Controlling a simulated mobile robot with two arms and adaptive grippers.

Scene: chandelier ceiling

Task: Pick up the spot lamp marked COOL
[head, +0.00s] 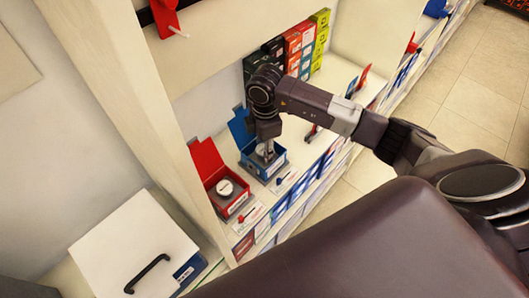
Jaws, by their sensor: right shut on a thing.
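An open blue box (256,171) stands on the shelf with its lid raised at the back. My right gripper (266,153) points down into this box and is shut on a spot lamp, mostly hidden by the fingers and the box walls. An open red box (211,172) stands to its left, with a round pale-faced spot lamp (226,187) inside. No COOL marking is readable at this size. My left gripper is out of view.
Black, red and yellow-green cartons (300,50) line the back of the shelf. A white case with a black handle (133,245) sits at lower left. A shelf upright stands left of the boxes. Small tagged items lie along the front edge.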

